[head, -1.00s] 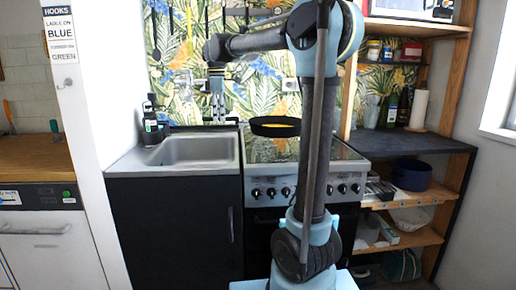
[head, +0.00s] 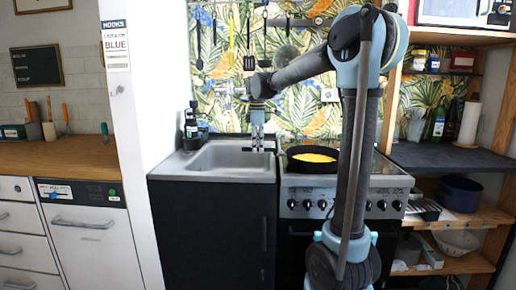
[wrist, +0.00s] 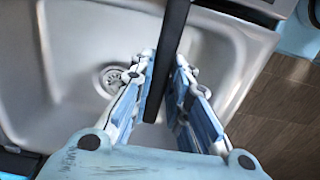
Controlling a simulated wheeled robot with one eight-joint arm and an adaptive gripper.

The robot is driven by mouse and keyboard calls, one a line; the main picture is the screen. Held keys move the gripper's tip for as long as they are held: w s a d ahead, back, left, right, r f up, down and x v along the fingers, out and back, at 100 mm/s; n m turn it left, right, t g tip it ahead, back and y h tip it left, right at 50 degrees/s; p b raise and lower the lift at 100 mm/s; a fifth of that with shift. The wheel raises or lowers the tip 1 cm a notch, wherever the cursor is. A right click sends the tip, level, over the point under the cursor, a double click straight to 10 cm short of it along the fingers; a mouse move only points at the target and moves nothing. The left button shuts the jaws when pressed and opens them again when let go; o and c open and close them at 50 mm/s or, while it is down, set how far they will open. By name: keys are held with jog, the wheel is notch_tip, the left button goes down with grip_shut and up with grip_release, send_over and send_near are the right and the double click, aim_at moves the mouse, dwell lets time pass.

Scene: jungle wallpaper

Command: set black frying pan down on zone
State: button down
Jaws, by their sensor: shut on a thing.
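The black frying pan (head: 297,164), with yellow contents, is level over the front left of the stove's hob (head: 352,171) in the head view. I cannot tell whether its base touches the hob. My gripper (head: 258,145) is left of the pan, above the sink's right side, and shut on the pan's handle. In the wrist view the black handle (wrist: 168,50) runs between the fingers of my gripper (wrist: 165,85), and the pan's body is out of view. No marked zone can be made out; the pan and my arm cover part of the hob.
The steel sink (head: 222,160) lies left of the stove, under my gripper. A dark soap bottle (head: 191,125) stands at its back left. Utensils hang on the back wall. A shelf unit (head: 455,158) with a blue pot (head: 460,192) stands to the right.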

jog(key=c, duration=1.5)
grip_release()
jog(key=shift+c, duration=0.2)
jog(key=shift+r, duration=0.1)
notch_tip(320, 180, up, 12)
